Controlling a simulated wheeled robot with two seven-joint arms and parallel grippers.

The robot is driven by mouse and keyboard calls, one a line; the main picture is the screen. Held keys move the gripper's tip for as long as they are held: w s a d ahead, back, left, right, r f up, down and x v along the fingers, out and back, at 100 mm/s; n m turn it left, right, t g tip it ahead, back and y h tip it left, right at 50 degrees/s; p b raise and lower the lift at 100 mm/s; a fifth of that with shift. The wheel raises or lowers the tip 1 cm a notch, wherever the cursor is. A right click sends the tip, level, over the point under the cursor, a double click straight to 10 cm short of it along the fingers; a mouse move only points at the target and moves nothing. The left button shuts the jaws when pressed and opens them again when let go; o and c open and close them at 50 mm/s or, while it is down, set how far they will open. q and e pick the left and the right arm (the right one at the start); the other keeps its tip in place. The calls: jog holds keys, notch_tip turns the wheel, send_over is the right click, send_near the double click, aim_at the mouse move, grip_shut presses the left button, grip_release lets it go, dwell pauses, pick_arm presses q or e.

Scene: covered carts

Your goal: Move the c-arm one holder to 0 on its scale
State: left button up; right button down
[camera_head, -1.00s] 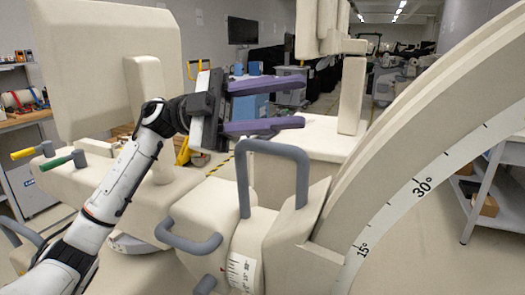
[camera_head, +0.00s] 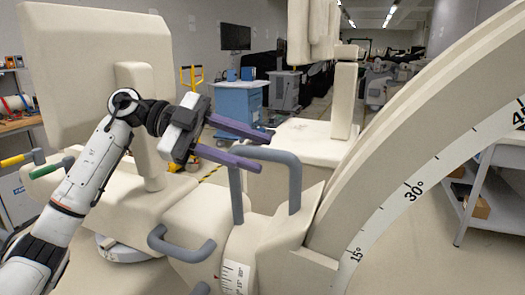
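The c-arm (camera_head: 400,150) is a large beige arc on the right, with a white scale (camera_head: 408,195) along its side reading 15°, 30° and part of a higher number. The holder (camera_head: 285,232) grips the arc low in the middle. A grey U-shaped handle (camera_head: 293,180) stands up from it. A smaller white scale (camera_head: 236,277) with a red mark sits on the round joint beside it; its digits are too small to read. My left gripper (camera_head: 250,147) is open, its purple fingers apart, just left of and near the handle's top; contact is unclear. My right gripper is out of view.
A second grey handle (camera_head: 180,247) sticks out at lower left. Green (camera_head: 52,167) and yellow (camera_head: 20,160) levers are at the left edge. A beige panel (camera_head: 95,70) stands behind my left arm. A shelf cart (camera_head: 485,185) is at the right.

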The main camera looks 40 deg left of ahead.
pick_arm(q)
jog(key=shift+x, duration=1.35)
jog(key=shift+c, duration=0.3)
grip_shut()
